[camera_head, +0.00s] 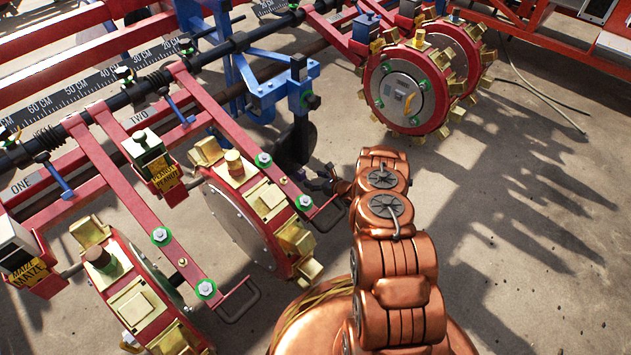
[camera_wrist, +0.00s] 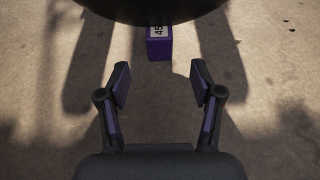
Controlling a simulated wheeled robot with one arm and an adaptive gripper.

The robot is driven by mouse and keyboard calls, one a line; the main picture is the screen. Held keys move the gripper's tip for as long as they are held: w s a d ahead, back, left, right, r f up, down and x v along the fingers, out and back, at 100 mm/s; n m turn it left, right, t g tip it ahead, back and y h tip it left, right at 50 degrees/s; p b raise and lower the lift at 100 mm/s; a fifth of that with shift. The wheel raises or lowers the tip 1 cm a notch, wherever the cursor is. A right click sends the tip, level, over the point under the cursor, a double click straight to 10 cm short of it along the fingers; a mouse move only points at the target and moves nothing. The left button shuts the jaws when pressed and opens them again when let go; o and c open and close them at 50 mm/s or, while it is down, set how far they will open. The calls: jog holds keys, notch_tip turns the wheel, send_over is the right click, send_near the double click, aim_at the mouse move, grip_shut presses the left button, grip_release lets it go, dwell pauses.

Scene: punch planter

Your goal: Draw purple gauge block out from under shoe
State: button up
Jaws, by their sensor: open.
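The purple gauge block (camera_wrist: 159,50) lies on the concrete floor in the wrist view, with a white label reading 45 on its top. Its rear part is hidden under the dark rounded shoe (camera_wrist: 155,11). My gripper (camera_wrist: 159,80) is open and empty, its two fingers pointing at the block and spread wider than it. The block's near end appears just ahead of the fingertips, not between them. In the head view the dark shoe (camera_head: 297,140) hangs below a blue bracket, and my gripper (camera_head: 325,182) is beside its lower end, partly hidden by my copper arm. I cannot make out the block there.
Red planter frames with brass-lugged wheels stand at left (camera_head: 265,205) and upper right (camera_head: 405,88). A thin wire handle (camera_head: 328,214) juts out close to my arm. Open concrete floor (camera_head: 530,210) lies to the right, with a thin hose (camera_head: 545,97) farther back.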

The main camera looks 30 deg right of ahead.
aim_at(303, 176)
jog(key=b+x, duration=0.3)
jog(key=x, duration=0.3)
jog(key=shift+w+f, duration=0.15)
jog(key=shift+w+a+f, duration=0.1)
jog(key=shift+w+a, duration=0.15)
jog(key=shift+w, duration=0.25)
grip_shut()
